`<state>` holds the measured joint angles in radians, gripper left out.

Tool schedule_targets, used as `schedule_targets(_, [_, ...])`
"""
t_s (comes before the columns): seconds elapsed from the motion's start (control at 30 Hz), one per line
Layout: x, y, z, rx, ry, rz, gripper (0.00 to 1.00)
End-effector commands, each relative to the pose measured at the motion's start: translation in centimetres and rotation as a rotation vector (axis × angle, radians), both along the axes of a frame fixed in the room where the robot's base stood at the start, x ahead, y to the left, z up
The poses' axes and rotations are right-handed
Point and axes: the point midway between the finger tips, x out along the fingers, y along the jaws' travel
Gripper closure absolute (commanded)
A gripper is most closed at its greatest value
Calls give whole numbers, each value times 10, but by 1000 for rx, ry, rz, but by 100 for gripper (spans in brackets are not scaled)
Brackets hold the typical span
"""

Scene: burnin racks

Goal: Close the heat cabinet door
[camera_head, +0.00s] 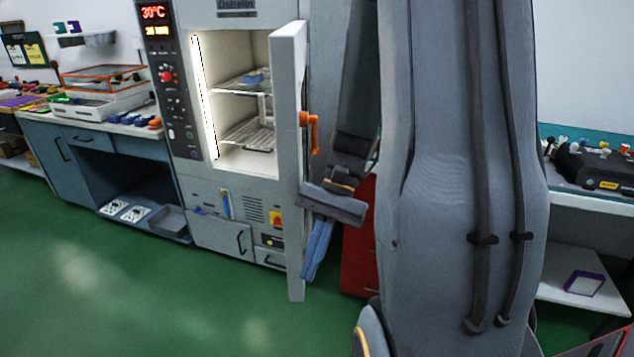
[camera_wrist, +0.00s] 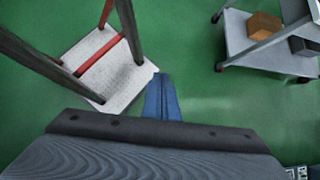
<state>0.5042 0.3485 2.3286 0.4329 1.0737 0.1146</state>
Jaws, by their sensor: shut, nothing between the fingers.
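The heat cabinet (camera_head: 222,190) stands at centre left in the head view, with a lit chamber and a display reading 30°C. Its door (camera_head: 288,170) stands wide open, jutting toward the camera and seen nearly edge-on. An orange handle (camera_head: 311,132) is on the door's right-hand face. My gripper (camera_head: 309,272) is shut and empty, pointing down beside the right-hand face of the door, below the handle. Whether it touches the door cannot be told. In the wrist view my gripper's blue fingers (camera_wrist: 163,98) are together above the green floor; the door is not recognisable there.
Wire shelves (camera_head: 247,135) inside the cabinet hold a small blue item. A workbench (camera_head: 75,135) with trays stands at left. A red cabinet (camera_head: 359,245) is behind my arm. In the wrist view, a stepped stand (camera_wrist: 112,65) and a grey cart (camera_wrist: 265,45) stand on the floor.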

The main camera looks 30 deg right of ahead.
Motion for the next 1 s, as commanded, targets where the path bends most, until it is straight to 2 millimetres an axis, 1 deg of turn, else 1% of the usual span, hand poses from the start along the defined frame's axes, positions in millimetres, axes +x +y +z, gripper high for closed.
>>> schedule_targets(0.03, [2,-10,6,68,43,-107,100])
schedule_targets(0.17, [14,-37,24,270,128,-375,100])
schedule_targets(0.27, [25,-67,40,443,165,-570,100])
schedule_targets(0.3, [29,-82,46,511,171,-643,100])
schedule_targets(0.37, [33,-105,55,609,172,-738,100])
schedule_targets(0.4, [34,-120,61,671,169,-797,100])
schedule_targets(0.5, [34,-154,72,801,154,-908,100])
schedule_targets(0.6, [31,-180,80,890,135,-980,100])
schedule_targets(0.7, [29,-193,84,940,122,-1016,100])
schedule_targets(0.77, [29,-195,85,953,118,-1024,100])
schedule_targets(0.87, [34,-189,86,959,119,-1026,100])
schedule_targets(1.0, [46,-170,87,957,120,-1023,100])
